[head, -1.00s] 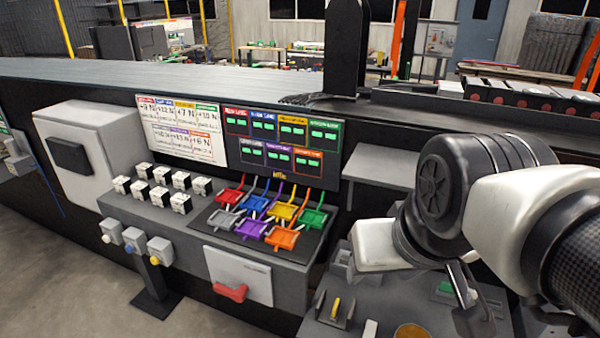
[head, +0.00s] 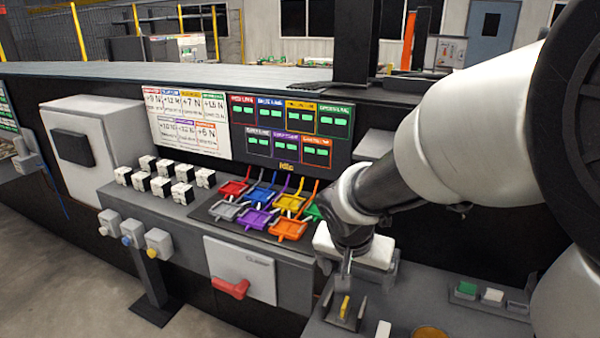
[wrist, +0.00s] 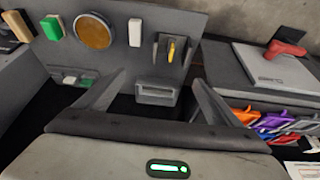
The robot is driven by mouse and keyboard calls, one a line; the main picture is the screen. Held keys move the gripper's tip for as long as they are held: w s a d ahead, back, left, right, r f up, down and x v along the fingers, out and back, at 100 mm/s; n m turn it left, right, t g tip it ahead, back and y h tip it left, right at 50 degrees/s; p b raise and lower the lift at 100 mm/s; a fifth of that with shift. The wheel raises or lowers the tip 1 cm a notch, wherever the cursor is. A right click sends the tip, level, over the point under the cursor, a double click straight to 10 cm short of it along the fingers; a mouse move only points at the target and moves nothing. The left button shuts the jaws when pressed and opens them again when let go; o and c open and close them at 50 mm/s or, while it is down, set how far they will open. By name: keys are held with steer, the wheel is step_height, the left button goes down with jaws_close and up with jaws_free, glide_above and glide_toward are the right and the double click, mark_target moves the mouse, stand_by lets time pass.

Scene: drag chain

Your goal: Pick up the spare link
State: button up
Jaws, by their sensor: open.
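A grey, hollow, box-like piece (wrist: 157,92), which looks like the spare link, lies in the wrist view between my fingers and slightly beyond them. My gripper (wrist: 157,78) is open, with one finger on each side of the piece and nothing held. In the head view my gripper (head: 345,280) is low over the left part of the side bench, behind the yellow piece. There it hides the grey piece. I cannot tell the height left between the fingertips and the piece.
A yellow piece (head: 345,307) stands in a dark holder close to my gripper. A brown disc (wrist: 93,32), a white block (wrist: 135,32) and a green block (wrist: 50,27) lie along the bench. Coloured trays (head: 257,220) and a red-handled box (head: 240,270) are beside it.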

steer(key=a+f, duration=0.2)
steer(key=b, duration=0.4)
glide_above(345, 301)
steer(key=s, duration=0.3)
steer(key=f, duration=1)
steer(key=shift+w+a, duration=0.2)
steer(key=shift+a, duration=0.2)
steer(key=shift+b+x, duration=0.7)
steer(key=shift+x, duration=2.15)
steer(key=shift+w+a, duration=0.15)
steer(key=shift+w, duration=0.05)
steer(key=shift+c, duration=0.3)
steer(key=shift+r, duration=0.1)
steer(key=c, duration=0.8)
